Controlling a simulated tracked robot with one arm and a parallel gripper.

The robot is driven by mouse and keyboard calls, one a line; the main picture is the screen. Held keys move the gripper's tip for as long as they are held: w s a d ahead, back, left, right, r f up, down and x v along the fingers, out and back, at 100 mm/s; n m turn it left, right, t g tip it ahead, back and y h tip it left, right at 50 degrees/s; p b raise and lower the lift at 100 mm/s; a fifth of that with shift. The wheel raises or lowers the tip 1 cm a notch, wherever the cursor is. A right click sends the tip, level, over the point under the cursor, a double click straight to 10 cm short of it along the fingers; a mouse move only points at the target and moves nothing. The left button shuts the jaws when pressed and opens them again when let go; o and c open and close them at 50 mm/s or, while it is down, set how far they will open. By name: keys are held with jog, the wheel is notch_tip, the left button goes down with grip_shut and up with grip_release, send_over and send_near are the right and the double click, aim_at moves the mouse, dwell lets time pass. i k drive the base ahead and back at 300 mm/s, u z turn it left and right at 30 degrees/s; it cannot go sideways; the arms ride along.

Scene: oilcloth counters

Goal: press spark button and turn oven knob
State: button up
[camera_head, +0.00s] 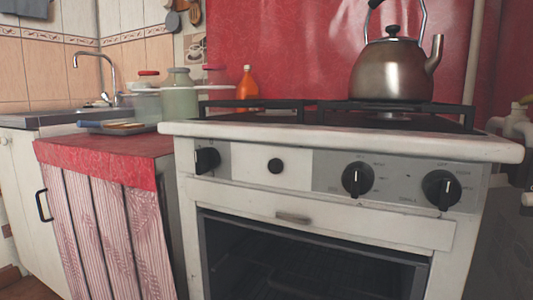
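A white stove (330,233) fills the middle and right of the view, facing me. On its front panel, a small round black button (275,166) sits on a white strip, which may be the spark button. A black knob (207,160) is to its left. Two more black knobs are to its right, a middle one (357,179) and a right one (441,189), with small printed marks around them. The marks are mostly too small to read, so I cannot tell for sure which is the oven knob. My gripper is not in view.
The oven window (300,262) is below the panel, with a handle (292,217) above it. A metal kettle (392,68) stands on the hob. Left are a red-covered counter (100,150) with jars (180,97) and a sink tap (95,65).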

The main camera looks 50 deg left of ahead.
aim_at(208, 159)
jog(key=u, duration=0.05)
jog(key=k, duration=1.15)
jog(key=u, duration=0.75)
jog(key=i, duration=1.7)
jog(key=z, duration=0.05)
